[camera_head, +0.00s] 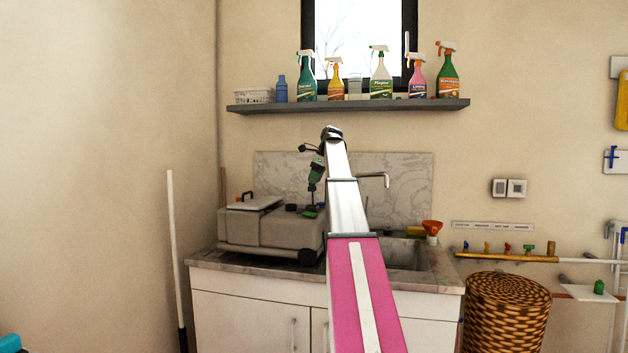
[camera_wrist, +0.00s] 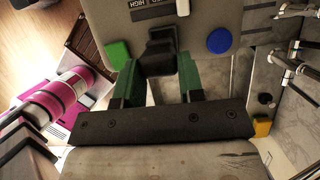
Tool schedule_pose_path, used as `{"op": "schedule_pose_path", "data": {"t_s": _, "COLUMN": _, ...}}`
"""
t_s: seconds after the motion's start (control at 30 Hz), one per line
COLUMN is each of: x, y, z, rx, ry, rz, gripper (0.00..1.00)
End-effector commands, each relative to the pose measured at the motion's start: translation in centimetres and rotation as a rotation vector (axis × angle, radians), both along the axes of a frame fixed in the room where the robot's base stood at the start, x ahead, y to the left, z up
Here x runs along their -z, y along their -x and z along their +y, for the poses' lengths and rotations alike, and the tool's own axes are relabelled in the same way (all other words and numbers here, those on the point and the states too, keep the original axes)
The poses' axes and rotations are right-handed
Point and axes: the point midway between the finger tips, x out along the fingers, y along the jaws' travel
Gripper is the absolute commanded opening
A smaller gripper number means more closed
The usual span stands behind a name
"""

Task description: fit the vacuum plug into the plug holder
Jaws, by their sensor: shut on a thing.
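My gripper (camera_wrist: 160,78) has green fingers shut on a black blocky piece (camera_wrist: 161,48), which appears to be the vacuum plug. In the wrist view the piece sits between the fingertips, over the grey top of the vacuum (camera_wrist: 193,15). In the head view my gripper (camera_head: 313,196) points down, just above the right end of the grey vacuum (camera_head: 265,230) on the counter. The plug is too small to make out there. I cannot tell which part is the plug holder, or whether the plug touches it.
A green button (camera_wrist: 118,54) and a blue button (camera_wrist: 219,41) flank the plug. The sink (camera_head: 405,254) and tap (camera_head: 376,178) lie right of the vacuum. A shelf (camera_head: 350,106) with spray bottles hangs above. A wicker basket (camera_head: 505,312) stands at right.

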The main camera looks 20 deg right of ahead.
Motion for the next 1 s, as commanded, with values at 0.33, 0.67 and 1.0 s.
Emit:
{"op": "schedule_pose_path", "data": {"t_s": 0.33, "x": -0.1, "y": -0.1, "z": -0.1, "rx": -0.002, "ry": 0.001, "rz": 0.005, "gripper": 0.12}}
{"op": "schedule_pose_path", "data": {"t_s": 0.67, "x": 1.2, "y": 0.0, "z": 0.0, "rx": -0.002, "ry": 0.001, "rz": 0.005, "gripper": 0.12}}
{"op": "schedule_pose_path", "data": {"t_s": 1.0, "x": 3.5, "y": 0.0, "z": 0.0, "rx": -0.002, "ry": 0.001, "rz": 0.007, "gripper": 0.12}}
